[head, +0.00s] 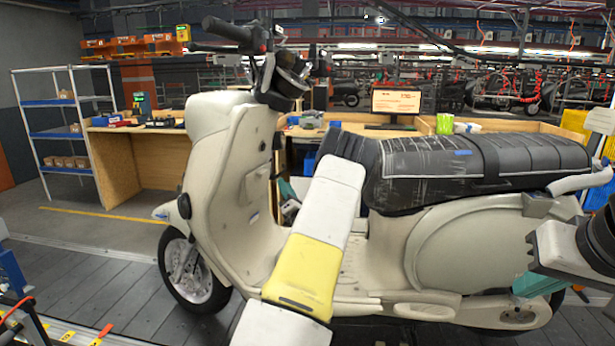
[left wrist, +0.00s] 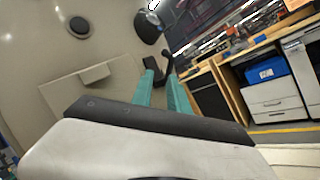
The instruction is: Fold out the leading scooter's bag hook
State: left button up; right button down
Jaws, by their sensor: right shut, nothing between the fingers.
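The cream scooter (head: 226,200) stands upright with its front to the left. Its inner leg shield also fills the left of the left wrist view (left wrist: 40,60). A small grey block (left wrist: 95,73) at the edge of a raised panel there may be the folded bag hook; I cannot tell for sure. A round dark lock (left wrist: 79,26) sits above it. My left gripper (head: 284,190), partly hidden behind my forearm, is beside the leg shield. My right gripper (head: 530,283) is shut and empty by the scooter's rear.
The black seat (head: 470,165) and the handlebar (head: 235,32) flank the space where my left arm reaches in. Wooden workbenches (head: 155,150) with a monitor (head: 397,103) stand behind the scooter. A shelf rack (head: 55,133) is at far left. The slat conveyor (head: 105,285) is bare at left.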

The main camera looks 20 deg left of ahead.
aim_at(282, 173)
pick_arm(q)
jog(key=shift+h, duration=0.5)
jog(key=x, duration=0.5)
jog(key=w+x, duration=0.1)
jog(key=x, duration=0.2)
jog(key=shift+w+d+f, duration=0.2)
jog(key=shift+w+f, duration=0.05)
grip_shut()
